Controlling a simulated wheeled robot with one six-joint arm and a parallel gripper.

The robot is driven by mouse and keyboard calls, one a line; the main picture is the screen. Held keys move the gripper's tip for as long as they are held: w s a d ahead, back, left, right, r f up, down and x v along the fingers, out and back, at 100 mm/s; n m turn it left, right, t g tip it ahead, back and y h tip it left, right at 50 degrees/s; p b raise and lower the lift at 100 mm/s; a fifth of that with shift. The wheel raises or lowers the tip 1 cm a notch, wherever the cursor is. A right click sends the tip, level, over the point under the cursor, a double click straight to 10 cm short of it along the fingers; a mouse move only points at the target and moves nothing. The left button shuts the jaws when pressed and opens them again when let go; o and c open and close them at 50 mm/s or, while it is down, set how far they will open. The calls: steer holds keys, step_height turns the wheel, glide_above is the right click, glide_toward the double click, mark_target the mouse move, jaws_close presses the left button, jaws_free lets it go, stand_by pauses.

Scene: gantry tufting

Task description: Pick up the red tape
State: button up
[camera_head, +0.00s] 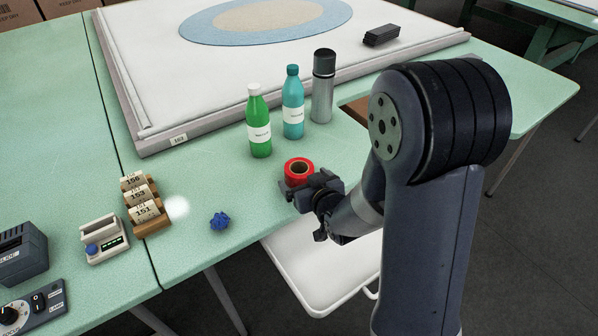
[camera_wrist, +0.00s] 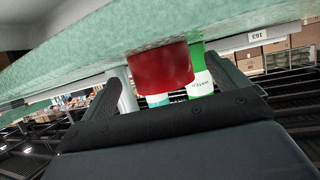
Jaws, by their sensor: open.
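In the wrist view, the picture is upside down and the tape (camera_wrist: 160,70) shows between the two spread, dark fingers of my gripper (camera_wrist: 163,76). The jaws are open, and I cannot tell whether either finger touches the roll.
A green bottle (camera_head: 258,120), a teal bottle (camera_head: 293,103) and a grey flask (camera_head: 323,88) stand behind the tape. A crumpled blue object (camera_head: 220,221) lies to the left. A white-topped board (camera_head: 190,75) fills the back. A white tray-like surface (camera_head: 325,270) sits below the table edge.

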mark_target(305, 166)
steer(key=shift+x, duration=1.75)
steer(key=shift+r, duration=0.2)
steer(key=shift+c, duration=0.2)
steer(key=c, duration=1)
